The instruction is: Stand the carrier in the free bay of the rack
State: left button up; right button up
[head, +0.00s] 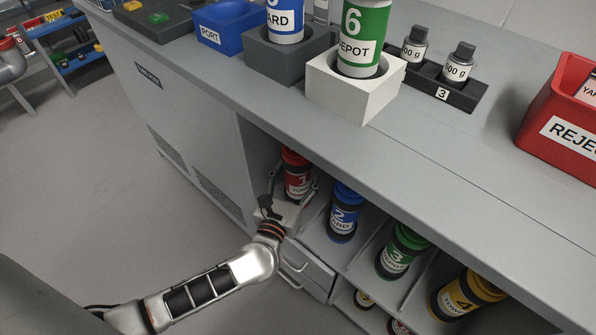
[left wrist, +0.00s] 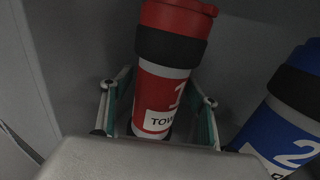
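The rack (head: 349,264) is a grey shelf unit under the counter, with carriers standing in its upper bays. The red carrier 1 (head: 297,172), with a dark band and a white label, stands in the leftmost upper bay. My left gripper (head: 293,190) reaches into that bay. In the left wrist view, its fingers (left wrist: 158,112) are open on both sides of the red carrier (left wrist: 165,92), with gaps visible. The blue carrier 2 (head: 344,212), green carrier 3 (head: 402,250) and yellow carrier 4 (head: 466,293) stand in bays to the right. My right gripper is out of view.
On the counter (head: 250,98) stand a green carrier 6 (head: 364,35) in a white block (head: 352,98), a blue carrier in a grey block (head: 275,57), and a red reject bin (head: 560,122). The counter edge overhangs the rack. Drawers (head: 305,262) lie below the left bay.

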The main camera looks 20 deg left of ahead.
aim_at(294, 181)
pick_arm(q)
jog(key=shift+r, duration=0.35)
jog(key=s, duration=0.6)
jog(key=shift+s+d+f+p, duration=0.15)
jog(key=shift+p, duration=0.25)
jog(key=shift+s, duration=0.65)
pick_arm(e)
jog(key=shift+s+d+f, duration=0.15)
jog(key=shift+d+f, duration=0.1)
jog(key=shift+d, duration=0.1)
